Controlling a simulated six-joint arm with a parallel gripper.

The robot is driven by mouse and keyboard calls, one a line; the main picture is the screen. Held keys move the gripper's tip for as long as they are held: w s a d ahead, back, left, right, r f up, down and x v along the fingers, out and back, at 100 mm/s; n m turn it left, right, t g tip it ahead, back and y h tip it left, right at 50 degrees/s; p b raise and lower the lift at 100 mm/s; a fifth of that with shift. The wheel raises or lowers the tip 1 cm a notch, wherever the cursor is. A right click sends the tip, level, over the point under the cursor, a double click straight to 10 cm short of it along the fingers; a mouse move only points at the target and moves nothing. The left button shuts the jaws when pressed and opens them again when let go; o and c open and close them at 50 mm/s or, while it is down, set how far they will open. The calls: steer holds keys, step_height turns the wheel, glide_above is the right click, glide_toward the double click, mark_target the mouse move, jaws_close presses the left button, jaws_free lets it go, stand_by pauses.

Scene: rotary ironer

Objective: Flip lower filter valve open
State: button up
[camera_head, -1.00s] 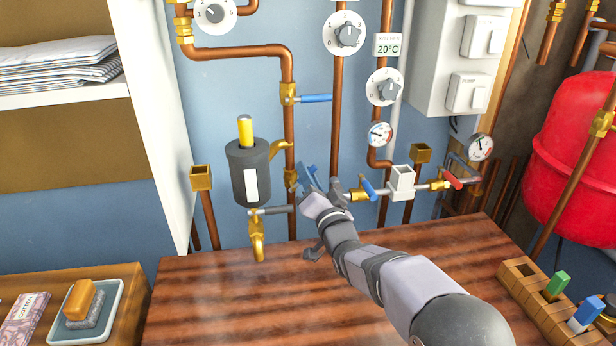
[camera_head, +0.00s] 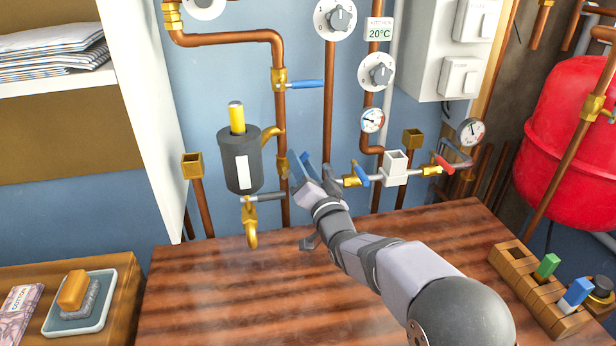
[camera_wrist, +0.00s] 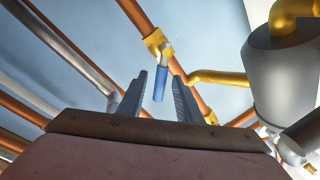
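The lower filter valve (camera_head: 283,165) is a brass body on the vertical copper pipe right of the dark grey filter housing (camera_head: 242,165). In the wrist view, this brass valve (camera_wrist: 155,42) has a short blue handle (camera_wrist: 159,88) that shows between my two fingers, with a gap on each side. My gripper (camera_head: 309,168) is open at the lower valve in the head view, covering much of the handle there. The upper valve (camera_head: 279,79) has a blue handle (camera_head: 308,84) pointing right.
A brass tap (camera_head: 250,225) hangs below the filter. To the right are another blue-handled valve (camera_head: 361,178), a white funnel box (camera_head: 396,168) and a red-handled valve (camera_head: 443,165). The wooden counter (camera_head: 220,295) below is mostly clear. A wooden rack (camera_head: 530,290) stands at the right.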

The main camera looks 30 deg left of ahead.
steer(key=v, duration=0.6)
steer(key=shift+d, duration=0.1)
steer(key=c, duration=0.7)
steer(key=d+m, duration=0.1)
steer(key=m+p, duration=0.1)
steer(key=m, duration=0.1)
steer(key=shift+d+r+p, duration=0.1)
steer(key=shift+d+p, duration=0.2)
steer(key=shift+d, duration=0.1)
jaws_close()
steer(key=s+d+m+p, duration=0.2)
steer(key=d+m+p, duration=0.3)
steer(key=m, duration=0.7)
steer(key=shift+d+g, duration=0.4)
